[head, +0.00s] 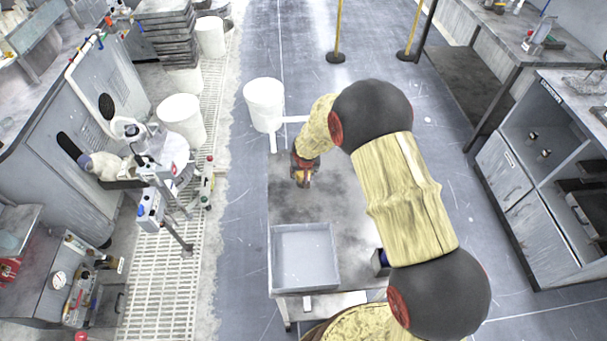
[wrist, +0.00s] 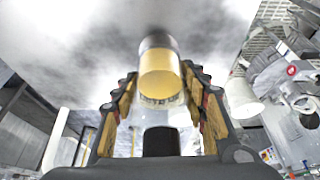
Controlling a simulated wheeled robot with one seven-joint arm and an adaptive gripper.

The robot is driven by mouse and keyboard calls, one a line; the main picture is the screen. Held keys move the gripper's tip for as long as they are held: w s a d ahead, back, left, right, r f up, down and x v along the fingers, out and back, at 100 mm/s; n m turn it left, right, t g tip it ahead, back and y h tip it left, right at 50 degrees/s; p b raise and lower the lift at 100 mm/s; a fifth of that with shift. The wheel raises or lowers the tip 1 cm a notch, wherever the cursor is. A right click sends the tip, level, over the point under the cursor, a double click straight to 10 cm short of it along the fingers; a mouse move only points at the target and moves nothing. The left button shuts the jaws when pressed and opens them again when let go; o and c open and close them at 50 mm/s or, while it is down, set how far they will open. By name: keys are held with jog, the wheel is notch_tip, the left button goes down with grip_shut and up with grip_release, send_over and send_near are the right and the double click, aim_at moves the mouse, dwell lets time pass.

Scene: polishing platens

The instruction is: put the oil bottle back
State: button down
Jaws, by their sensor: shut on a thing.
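The oil bottle (wrist: 160,72) shows in the wrist view as a clear bottle with yellow liquid and a dark end. It sits between the two fingers of my gripper (wrist: 162,88), which is shut on it. In the head view my gripper (head: 304,178) hangs over the far left part of a grey cart top (head: 345,185). The bottle is mostly hidden by the gripper there. I cannot tell whether the bottle touches the cart top.
An empty grey tray (head: 306,257) lies on the near part of the cart. A small dark box (head: 380,262) is beside it, partly behind my arm. A white bucket (head: 264,103) stands beyond the cart. A polishing machine (head: 150,165) is at left, and a bench (head: 530,190) at right.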

jog(key=shift+a+f, duration=0.1)
jog(key=shift+f, duration=0.5)
jog(key=shift+f, duration=0.1)
jog(key=shift+f+b, duration=0.15)
jog(key=shift+b, duration=0.2)
jog(key=c, duration=1)
grip_release()
jog(key=shift+r+p, duration=0.4)
jog(key=p+v, duration=0.1)
jog(key=v, duration=1.1)
